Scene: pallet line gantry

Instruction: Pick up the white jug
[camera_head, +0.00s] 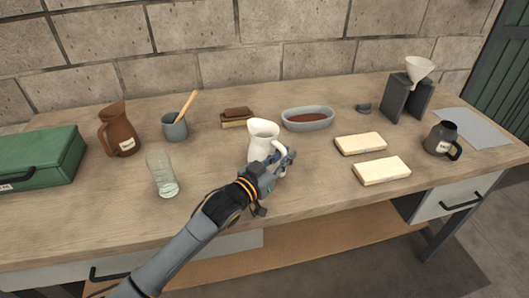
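The white jug (261,138) stands upright near the middle of the wooden workbench, with its handle on the right side. My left gripper (279,160) reaches in from the lower left and is at the jug's front right, by the handle. Its fingers overlap the lower part of the jug and handle in this view. I cannot tell whether they touch the jug or how far apart they are. The jug's base is partly hidden behind the gripper. My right gripper is not in view.
A glass jar (161,174), brown jug (119,130) and grey cup with a wooden stick (174,128) stand left. Behind are brown blocks (237,117) and a grey oval dish (308,118). Right are two pale blocks (360,144) (382,171) and a dark mug (441,139).

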